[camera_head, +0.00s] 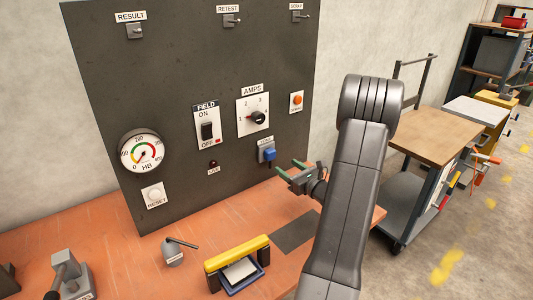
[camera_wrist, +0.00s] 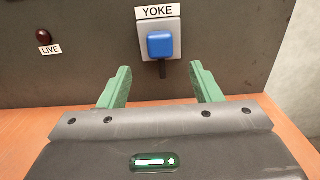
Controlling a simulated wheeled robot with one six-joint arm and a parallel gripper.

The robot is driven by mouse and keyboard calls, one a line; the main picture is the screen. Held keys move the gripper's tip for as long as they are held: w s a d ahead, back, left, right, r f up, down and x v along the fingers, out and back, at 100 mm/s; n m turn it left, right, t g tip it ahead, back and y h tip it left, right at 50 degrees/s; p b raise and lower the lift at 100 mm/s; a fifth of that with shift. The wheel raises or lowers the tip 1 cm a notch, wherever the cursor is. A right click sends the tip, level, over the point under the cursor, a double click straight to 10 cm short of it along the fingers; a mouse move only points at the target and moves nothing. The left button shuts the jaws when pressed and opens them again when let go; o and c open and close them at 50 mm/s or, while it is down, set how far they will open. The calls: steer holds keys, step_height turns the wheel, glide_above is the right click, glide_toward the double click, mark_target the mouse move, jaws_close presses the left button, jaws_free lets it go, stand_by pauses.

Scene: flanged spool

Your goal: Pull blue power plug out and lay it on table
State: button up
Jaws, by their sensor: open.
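The blue power plug (camera_head: 269,154) sits in a grey socket on the dark panel, under a small label. In the wrist view the plug (camera_wrist: 160,45) is a blue block on the grey socket plate (camera_wrist: 174,24) labelled YOKE, with a short dark cable hanging below it. My gripper (camera_head: 288,170) is open, with green fingers, just in front of the panel and a little below and right of the plug. In the wrist view my gripper (camera_wrist: 161,85) has its fingers spread to either side below the plug, with nothing between them. The orange table (camera_head: 120,262) lies below the panel.
A dark flat patch (camera_head: 295,231) lies on the table below my gripper. A yellow-handled holder (camera_head: 237,254), a grey lever piece (camera_head: 174,254) and a clamp-like device (camera_head: 70,273) stand on the table. A LIVE lamp (camera_wrist: 43,36) and switches are on the panel.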

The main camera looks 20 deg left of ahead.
mark_target(273, 156)
stand_by(0.3)
steer(key=shift+x, duration=4.5)
steer(key=shift+b, duration=0.65)
jaws_close()
steer(key=b+v, duration=0.1)
steer(key=v, duration=0.5)
steer(key=shift+d, duration=0.15)
